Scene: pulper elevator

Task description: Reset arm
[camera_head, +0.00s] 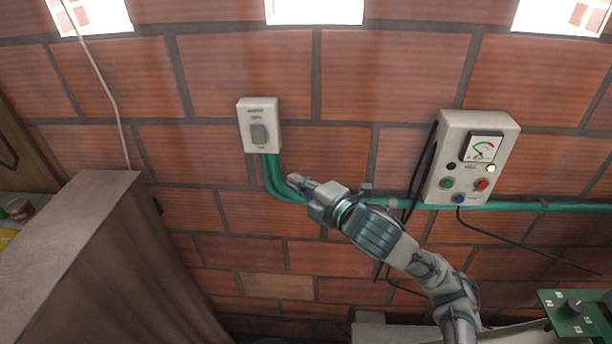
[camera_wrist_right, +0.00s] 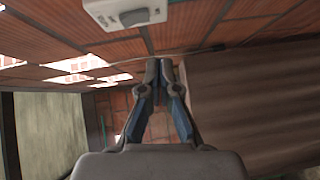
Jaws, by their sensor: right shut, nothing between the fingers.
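My right arm comes in from the lower right of the head view. My right gripper (camera_head: 296,183) is shut and empty, in front of the brick wall just below and right of the white switch box (camera_head: 259,125). In the right wrist view, the gripper's fingertips (camera_wrist_right: 159,66) are together with nothing between them. The switch box also shows at the top of that view (camera_wrist_right: 130,12), apart from the fingers. My left gripper is not in view.
A control box (camera_head: 472,158) with a gauge and coloured buttons hangs on the wall at right. Green pipes (camera_head: 271,178) run along the wall behind my gripper. A wooden cabinet (camera_head: 130,270) stands at left. A green panel with a knob (camera_head: 577,312) is at lower right.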

